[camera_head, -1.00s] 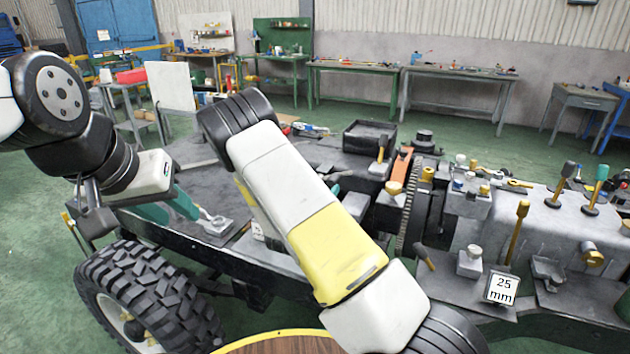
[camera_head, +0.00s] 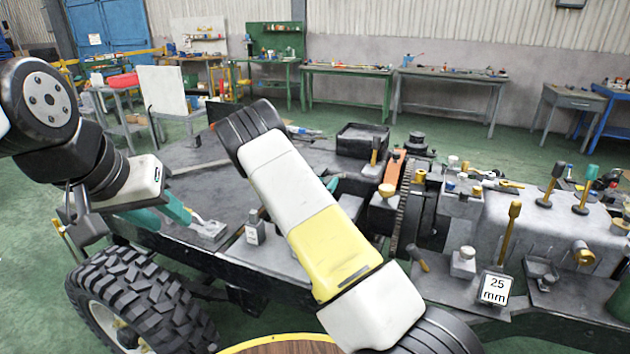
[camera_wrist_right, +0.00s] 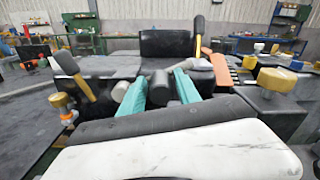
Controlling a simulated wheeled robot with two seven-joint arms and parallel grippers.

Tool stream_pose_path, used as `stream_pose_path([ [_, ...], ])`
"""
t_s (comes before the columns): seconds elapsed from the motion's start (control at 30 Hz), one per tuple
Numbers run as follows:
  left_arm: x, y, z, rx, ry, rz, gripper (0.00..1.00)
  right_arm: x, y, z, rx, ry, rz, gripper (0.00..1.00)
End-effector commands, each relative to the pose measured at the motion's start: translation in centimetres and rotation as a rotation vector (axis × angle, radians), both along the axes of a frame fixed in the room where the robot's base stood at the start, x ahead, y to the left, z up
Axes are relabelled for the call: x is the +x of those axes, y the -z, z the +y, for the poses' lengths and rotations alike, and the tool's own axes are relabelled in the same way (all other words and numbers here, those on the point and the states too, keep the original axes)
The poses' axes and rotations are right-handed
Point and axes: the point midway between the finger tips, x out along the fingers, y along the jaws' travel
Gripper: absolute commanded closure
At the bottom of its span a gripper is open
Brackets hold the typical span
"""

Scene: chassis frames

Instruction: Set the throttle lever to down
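I cannot tell for sure which lever is the throttle lever. In the right wrist view, a lever with a yellow shaft and black top (camera_wrist_right: 75,75) leans at the left, and a black-and-yellow lever (camera_wrist_right: 198,42) stands upright beyond the fingers. The upright one also shows in the head view (camera_head: 375,151). My right gripper (camera_wrist_right: 158,82) is open, its teal fingers either side of a dark cylinder; contact is unclear. In the head view my right arm mostly hides it. My left gripper (camera_head: 168,212) has its teal fingers apart over the chassis's left side.
A black open box (camera_head: 362,139) sits on the chassis. A large tyre (camera_head: 140,310) is at lower left.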

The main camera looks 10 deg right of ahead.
Motion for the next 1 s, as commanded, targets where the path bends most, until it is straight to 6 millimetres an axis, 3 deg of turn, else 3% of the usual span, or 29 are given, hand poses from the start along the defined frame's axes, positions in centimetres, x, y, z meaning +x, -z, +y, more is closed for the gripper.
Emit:
stream_pose_path([
  [0.03, 0.0, 0.0, 0.0, 0.0, 0.0, 0.0, 0.64, -0.01, 0.0, 0.01, 0.0, 0.0, 0.0, 0.73],
  [0.17, 0.0, 0.0, 0.0, 0.0, 0.0, 0.0, 0.64, -0.02, 0.0, 0.01, 0.0, 0.0, 0.0, 0.98],
  [0.2, 0.0, 0.0, 0.0, 0.0, 0.0, 0.0, 0.64, -0.02, 0.0, 0.01, 0.0, 0.0, 0.0, 1.0],
  [1.0, 0.0, 0.0, 0.0, 0.0, 0.0, 0.0, 0.64, -0.03, 0.02, 0.05, 0.001, 0.0, 0.0, 1.0],
])
